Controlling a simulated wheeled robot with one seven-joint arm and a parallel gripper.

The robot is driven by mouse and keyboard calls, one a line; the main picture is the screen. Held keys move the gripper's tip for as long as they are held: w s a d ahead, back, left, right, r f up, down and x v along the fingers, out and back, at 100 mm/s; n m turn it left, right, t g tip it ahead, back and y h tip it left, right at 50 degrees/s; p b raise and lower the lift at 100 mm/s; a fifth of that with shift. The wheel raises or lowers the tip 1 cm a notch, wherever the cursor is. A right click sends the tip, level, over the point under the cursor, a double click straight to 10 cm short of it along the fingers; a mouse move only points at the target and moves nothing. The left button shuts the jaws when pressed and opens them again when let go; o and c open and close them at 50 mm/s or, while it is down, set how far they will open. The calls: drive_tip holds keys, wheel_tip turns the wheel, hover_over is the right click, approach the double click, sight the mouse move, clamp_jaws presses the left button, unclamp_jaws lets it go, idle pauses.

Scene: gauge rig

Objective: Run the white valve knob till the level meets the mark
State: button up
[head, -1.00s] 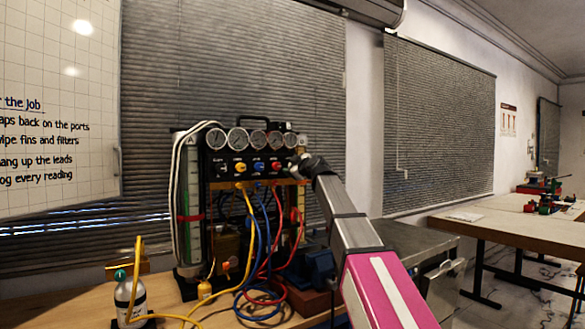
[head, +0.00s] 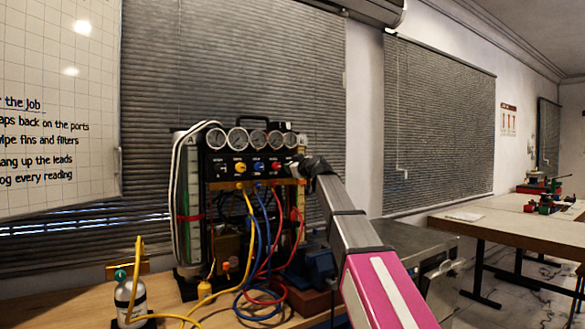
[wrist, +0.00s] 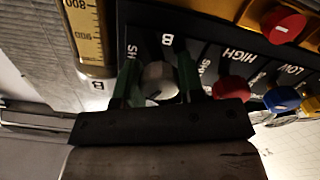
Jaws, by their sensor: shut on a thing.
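The white valve knob (wrist: 160,82) sits on the dark panel below a letter B in the wrist view. My gripper (wrist: 160,76) is shut on it, one green finger on each side. In the head view my gripper (head: 299,167) is at the panel's right end and hides the white knob. A tube with a yellow scale (wrist: 84,30) marked 800 stands beside the panel in the wrist view. No liquid level or mark can be made out on it. In the head view a tube labelled A (head: 190,210) stands at the rig's left with a red band.
A red knob (wrist: 232,89) and a blue knob (wrist: 282,98) sit close to my gripper. Several round gauges (head: 238,139) line the panel top. Yellow, blue and red hoses (head: 262,230) hang in front of the rig. A bottle (head: 130,298) stands at the bench's left.

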drive_tip(key=m, duration=1.3)
drive_tip(key=shift+m, duration=0.4)
idle(0.3)
drive_tip(key=o, duration=0.9)
drive_tip(key=shift+s, duration=0.1)
drive_tip(key=v, duration=1)
drive_tip(key=shift+s+d, duration=0.25)
drive_tip(key=shift+d, duration=0.05)
